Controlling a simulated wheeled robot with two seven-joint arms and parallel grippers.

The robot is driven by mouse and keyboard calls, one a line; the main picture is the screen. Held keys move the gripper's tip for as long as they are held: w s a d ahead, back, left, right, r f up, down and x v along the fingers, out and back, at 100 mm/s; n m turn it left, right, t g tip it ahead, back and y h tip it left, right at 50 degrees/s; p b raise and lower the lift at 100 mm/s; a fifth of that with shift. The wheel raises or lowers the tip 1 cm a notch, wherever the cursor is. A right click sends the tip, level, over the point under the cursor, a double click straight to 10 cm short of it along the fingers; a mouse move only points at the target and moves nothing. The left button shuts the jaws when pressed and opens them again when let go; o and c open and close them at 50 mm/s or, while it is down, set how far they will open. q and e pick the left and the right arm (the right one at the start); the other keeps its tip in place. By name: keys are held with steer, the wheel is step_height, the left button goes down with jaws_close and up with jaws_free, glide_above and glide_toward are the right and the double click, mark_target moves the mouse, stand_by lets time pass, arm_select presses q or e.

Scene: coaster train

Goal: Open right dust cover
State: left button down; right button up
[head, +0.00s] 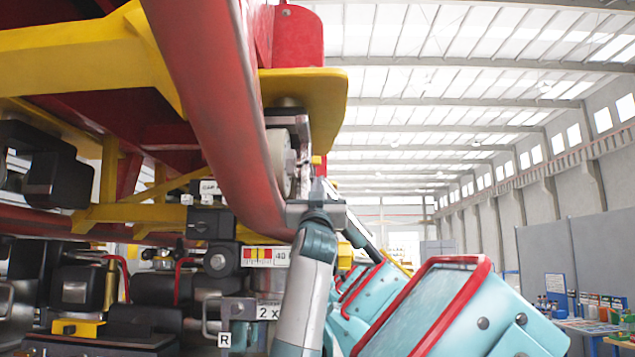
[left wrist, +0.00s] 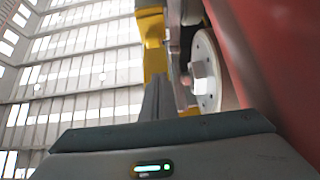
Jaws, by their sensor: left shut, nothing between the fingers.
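A coaster train car with a thick red tube (head: 215,110) and yellow frame (head: 150,50) fills the left and top of the head view. A pale wheel (head: 278,152) sits under a yellow plate (head: 320,100), partly hidden by the tube. In the left wrist view the wheel (left wrist: 206,65) shows a central bolt. My left gripper (head: 319,188) is beside the wheel, to its right and a little lower. Its fingers (left wrist: 157,90) are shut and empty, pointing up beside the wheel. I cannot tell which part is the right dust cover. My right gripper is out of view.
Below the car is dark machinery with labels, one marked R (head: 224,340). Turquoise units with red rails (head: 460,310) stand at lower right, close to my left arm. A blue-framed table (head: 590,326) stands far right. The space right of the gripper is open.

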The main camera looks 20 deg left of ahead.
arm_select(q)
steer(key=shift+w+a+f+p, duration=0.1)
steer(key=shift+w+f+p, duration=0.2)
steer(key=shift+f, duration=0.35)
steer(key=shift+w+a+f+p, duration=0.1)
steer(key=shift+w+f+p, duration=0.15)
steer(key=shift+f, duration=0.4)
steer(key=shift+w+f+p, duration=0.2)
steer(key=shift+f+p, duration=0.1)
steer(key=shift+f, duration=0.35)
